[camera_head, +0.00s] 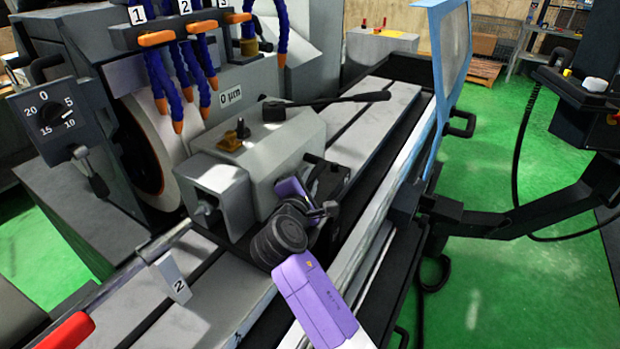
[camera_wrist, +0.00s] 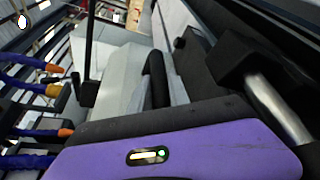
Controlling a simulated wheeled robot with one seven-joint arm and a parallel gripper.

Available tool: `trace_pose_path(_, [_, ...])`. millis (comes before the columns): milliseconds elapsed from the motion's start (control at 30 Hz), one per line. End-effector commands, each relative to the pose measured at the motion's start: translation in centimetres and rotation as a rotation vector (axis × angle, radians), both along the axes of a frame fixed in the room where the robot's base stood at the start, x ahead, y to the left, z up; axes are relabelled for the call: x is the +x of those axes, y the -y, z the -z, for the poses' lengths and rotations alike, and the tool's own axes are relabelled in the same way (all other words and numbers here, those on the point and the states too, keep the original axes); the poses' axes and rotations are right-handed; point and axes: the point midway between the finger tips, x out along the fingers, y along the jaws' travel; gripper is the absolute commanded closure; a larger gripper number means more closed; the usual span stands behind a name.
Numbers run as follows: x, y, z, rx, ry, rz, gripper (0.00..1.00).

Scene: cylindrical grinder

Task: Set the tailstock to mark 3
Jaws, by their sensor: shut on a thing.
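The tailstock (camera_head: 275,160) is a grey block on the machine's rails, just right of the grinding wheel (camera_head: 150,150). A long black lever (camera_head: 335,104) lies across its top, pointing right. My gripper (camera_head: 318,168) is low against the tailstock's right side and shut on a part of it. My wrist hides the exact part held. A grey plate marked 2 (camera_head: 175,278) stands by the rails at the front left. No plate marked 3 shows along the rails. The wrist view shows the tailstock's pale side (camera_wrist: 120,75) close up.
Blue coolant hoses with orange tips (camera_head: 178,80) hang above the wheel, under labels 1, 2 and 3. A blue-framed guard (camera_head: 440,60) stands at the right. A black arm with a control panel (camera_head: 590,100) reaches in at the right. The rails behind the tailstock (camera_head: 380,95) look clear.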

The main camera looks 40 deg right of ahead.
Motion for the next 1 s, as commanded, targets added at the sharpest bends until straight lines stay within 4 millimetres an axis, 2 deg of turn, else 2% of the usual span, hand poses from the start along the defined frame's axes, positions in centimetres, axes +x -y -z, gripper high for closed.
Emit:
trace_pose_path(33, [0.0, -0.1, 0.3, 0.003, -0.005, -0.002, 0.76])
trace_pose_path(133, [0.0, 0.0, 0.3, 0.002, -0.004, -0.001, 0.57])
trace_pose_path(533, [-0.4, -0.5, 0.0, -0.001, 0.000, -0.002, 0.57])
trace_pose_path(1000, [-4.4, -5.5, -1.3, 0.001, -0.003, -0.002, 0.57])
